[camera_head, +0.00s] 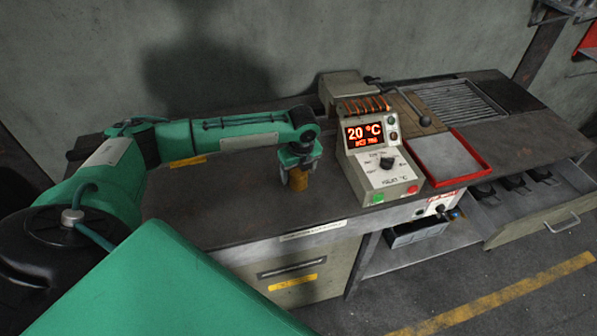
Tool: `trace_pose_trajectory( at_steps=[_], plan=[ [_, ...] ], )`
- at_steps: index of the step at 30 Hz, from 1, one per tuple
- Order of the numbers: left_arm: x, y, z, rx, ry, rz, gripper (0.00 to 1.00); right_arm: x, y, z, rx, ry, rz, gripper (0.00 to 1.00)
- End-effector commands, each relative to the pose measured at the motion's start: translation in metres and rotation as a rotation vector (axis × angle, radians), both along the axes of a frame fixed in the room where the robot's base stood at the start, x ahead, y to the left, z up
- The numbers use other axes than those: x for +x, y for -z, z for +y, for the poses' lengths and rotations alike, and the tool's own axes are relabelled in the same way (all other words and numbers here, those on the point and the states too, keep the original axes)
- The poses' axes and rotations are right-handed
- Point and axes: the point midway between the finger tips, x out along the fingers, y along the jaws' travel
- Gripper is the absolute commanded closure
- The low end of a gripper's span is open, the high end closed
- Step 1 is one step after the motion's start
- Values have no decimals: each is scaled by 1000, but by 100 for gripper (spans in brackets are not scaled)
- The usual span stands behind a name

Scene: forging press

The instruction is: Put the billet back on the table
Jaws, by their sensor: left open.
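The billet (299,181) is a small brownish-orange cylinder standing upright on the dark table top (240,207), left of the heater unit. My left gripper (298,167) is directly above it and around its upper part, pointing down. Its jaws are open, and the billet's top is hidden by them. I cannot tell whether the fingers touch the billet. My right gripper is not in view.
The heater unit (376,165) with a 20 °C display and copper coil (362,105) stands close right of the billet. A red-rimmed tray (482,155) lies further right. An open drawer (530,212) juts out at right. The table left of the billet is clear.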

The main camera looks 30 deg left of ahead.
Motion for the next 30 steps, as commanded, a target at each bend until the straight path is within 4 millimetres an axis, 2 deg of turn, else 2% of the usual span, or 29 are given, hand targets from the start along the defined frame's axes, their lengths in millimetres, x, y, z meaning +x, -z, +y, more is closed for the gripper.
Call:
trace_pose_trajectory(
  at_steps=[5,12,18,23,30],
  plan=[
    [0,-25,-2,0,2,-7,30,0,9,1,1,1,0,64],
    [-3,-77,-9,-1,1,-6,30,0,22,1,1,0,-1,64],
    [-5,-108,-12,-1,0,-4,30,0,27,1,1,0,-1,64],
    [-6,-117,-13,0,0,-1,30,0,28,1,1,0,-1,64],
    [-6,-118,-13,0,0,-1,30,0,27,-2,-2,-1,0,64]
  ],
)
